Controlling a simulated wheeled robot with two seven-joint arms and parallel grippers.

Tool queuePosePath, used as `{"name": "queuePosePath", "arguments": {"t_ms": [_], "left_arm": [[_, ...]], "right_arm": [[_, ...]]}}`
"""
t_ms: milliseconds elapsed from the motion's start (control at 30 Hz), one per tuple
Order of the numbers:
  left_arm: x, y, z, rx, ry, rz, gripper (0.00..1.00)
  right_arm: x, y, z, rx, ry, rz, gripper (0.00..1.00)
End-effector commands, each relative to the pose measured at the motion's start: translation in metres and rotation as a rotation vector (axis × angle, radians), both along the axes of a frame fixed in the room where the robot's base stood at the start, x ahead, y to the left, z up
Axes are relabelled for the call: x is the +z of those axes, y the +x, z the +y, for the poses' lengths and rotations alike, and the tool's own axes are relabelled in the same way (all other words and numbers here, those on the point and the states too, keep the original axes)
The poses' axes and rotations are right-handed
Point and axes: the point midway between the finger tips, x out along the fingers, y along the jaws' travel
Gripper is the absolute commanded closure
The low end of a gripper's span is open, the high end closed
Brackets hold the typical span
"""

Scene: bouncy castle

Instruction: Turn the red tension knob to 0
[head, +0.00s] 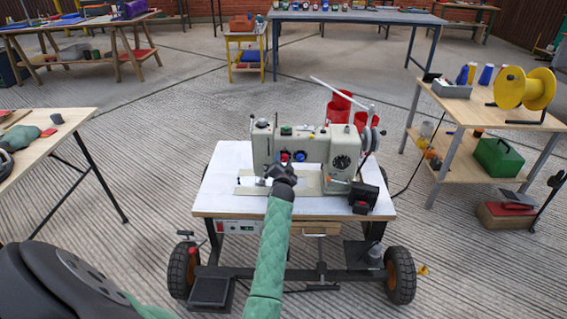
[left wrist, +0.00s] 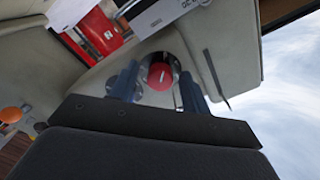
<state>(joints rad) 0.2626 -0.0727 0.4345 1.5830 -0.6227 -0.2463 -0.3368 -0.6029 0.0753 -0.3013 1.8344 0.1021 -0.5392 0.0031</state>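The red tension knob (left wrist: 160,76) is round with a pale pointer line and sits on a shiny round plate on the sewing machine. No scale number is readable. In the head view the red knob (head: 284,157) shows just above my left gripper (head: 281,172), on the front of the cream sewing machine (head: 316,146). In the left wrist view the two blue-grey fingers of my left gripper (left wrist: 157,86) stand apart on either side of the knob, with visible gaps. The fingers look open and not closed on it. My right gripper is not in view.
The machine stands on a white-topped wheeled table (head: 225,190). Red cones (head: 340,106) stand behind it. A wooden shelf table (head: 455,115) is at the right, another table (head: 60,135) at the left. Open floor lies between.

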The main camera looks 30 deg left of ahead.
Motion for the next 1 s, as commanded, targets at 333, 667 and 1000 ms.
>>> {"name": "queuePosePath", "arguments": {"t_ms": [333, 667, 1000], "left_arm": [[0.002, -0.002, -0.001, 0.0, 0.001, -0.002, 0.5], [0.001, -0.039, -0.025, -0.001, 0.001, -0.001, 0.5], [0.001, -0.065, -0.04, -0.001, 0.001, -0.002, 0.5]], "right_arm": [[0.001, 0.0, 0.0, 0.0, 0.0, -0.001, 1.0], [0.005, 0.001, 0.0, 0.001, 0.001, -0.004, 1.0], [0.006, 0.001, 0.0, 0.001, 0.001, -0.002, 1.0]]}}
